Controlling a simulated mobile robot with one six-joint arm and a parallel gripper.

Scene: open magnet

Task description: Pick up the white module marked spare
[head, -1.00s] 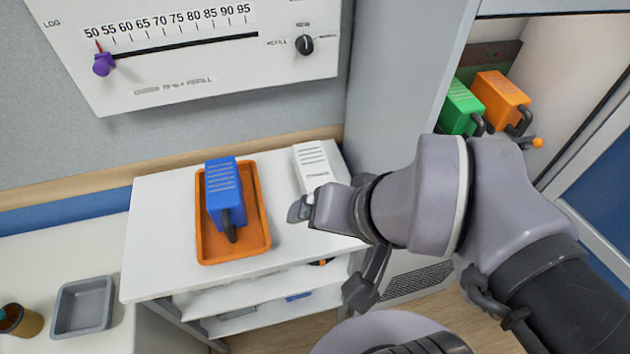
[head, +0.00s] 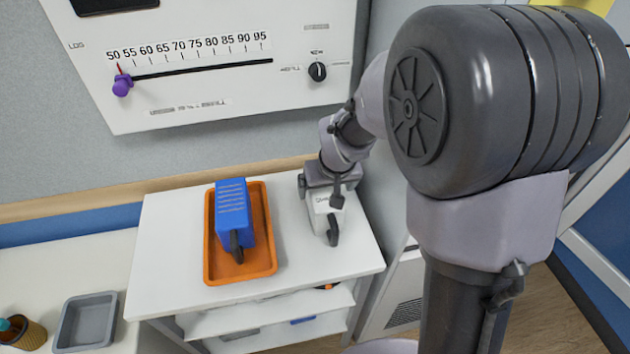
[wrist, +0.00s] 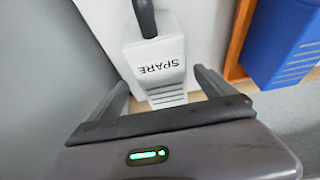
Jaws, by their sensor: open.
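The white module (head: 323,222) stands on the white shelf top, right of the orange tray. Its black handle (head: 333,229) points toward the front. In the wrist view the white module (wrist: 158,62) shows the word SPARE on its face, and its vented part lies between my fingers. My gripper (wrist: 165,88) is open, with one finger on each side of the module. In the head view my gripper (head: 328,195) is over the rear of the module and hides part of it. I cannot tell whether the fingers touch it.
A blue module (head: 232,212) sits in the orange tray (head: 262,262) just left of the white one. A wall panel with a slider (head: 122,86) is behind. A grey tray (head: 87,322) is at lower left. The grey cabinet side is close on the right.

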